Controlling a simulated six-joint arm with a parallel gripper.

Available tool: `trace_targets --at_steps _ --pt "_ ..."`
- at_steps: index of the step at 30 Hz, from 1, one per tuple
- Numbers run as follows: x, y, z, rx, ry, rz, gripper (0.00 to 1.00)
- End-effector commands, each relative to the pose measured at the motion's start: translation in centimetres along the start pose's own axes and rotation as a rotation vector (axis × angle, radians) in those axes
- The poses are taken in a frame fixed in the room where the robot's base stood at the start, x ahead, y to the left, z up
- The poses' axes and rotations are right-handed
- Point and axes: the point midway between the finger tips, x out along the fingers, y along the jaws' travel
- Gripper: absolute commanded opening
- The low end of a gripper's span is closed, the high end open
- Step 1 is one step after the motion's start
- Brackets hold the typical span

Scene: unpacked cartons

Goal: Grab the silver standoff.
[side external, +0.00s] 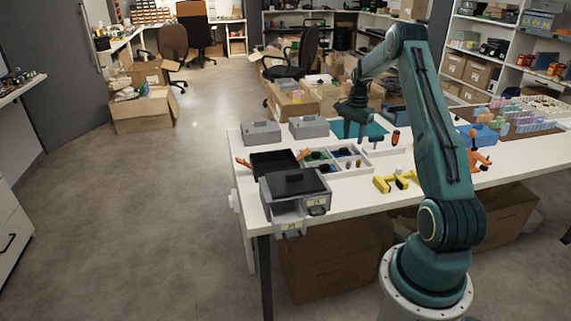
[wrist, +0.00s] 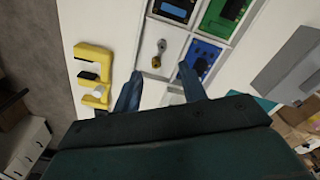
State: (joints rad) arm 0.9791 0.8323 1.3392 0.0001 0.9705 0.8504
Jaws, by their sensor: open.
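A small silver piece (wrist: 161,46), which looks like the standoff, stands in a white compartment of the divided tray (wrist: 187,33) in the wrist view. A brass-coloured piece (wrist: 155,62) is right beside it, and I cannot tell whether they touch. My gripper (wrist: 160,88) is open, with one finger on each side of that compartment in the picture and nothing between them. In the side view my gripper (side external: 353,134) is above the table behind the tray (side external: 352,172). The small parts there are too small to tell apart.
Green (wrist: 224,16) and blue (wrist: 201,60) circuit boards fill neighbouring compartments. A yellow clamp (wrist: 90,78) lies left of the tray. A grey box (wrist: 290,68) is at right. In the side view, a grey drawer unit (side external: 295,193) and black bin (side external: 272,163) stand left of the tray.

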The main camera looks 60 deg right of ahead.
Motion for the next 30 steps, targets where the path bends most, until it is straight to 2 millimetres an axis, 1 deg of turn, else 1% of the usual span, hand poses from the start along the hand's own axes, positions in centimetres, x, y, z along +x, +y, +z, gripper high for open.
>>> trace_targets --at_steps 1,3,10,15,23,26,30 --pt "0.9 0.0 0.1 0.0 -0.002 0.003 0.42" --pt "1.9 0.0 0.1 -0.001 -0.002 0.002 0.42" --pt "5.0 0.0 0.1 -0.001 -0.001 0.001 0.42" --pt "6.0 0.0 0.1 -0.001 0.0 0.0 0.42" --pt "6.3 -0.1 0.1 -0.001 0.0 0.0 0.42" --pt "6.9 -0.1 0.1 -0.001 -0.001 0.001 0.42" --pt "8.3 -0.3 0.2 -0.001 -0.001 0.001 0.42"
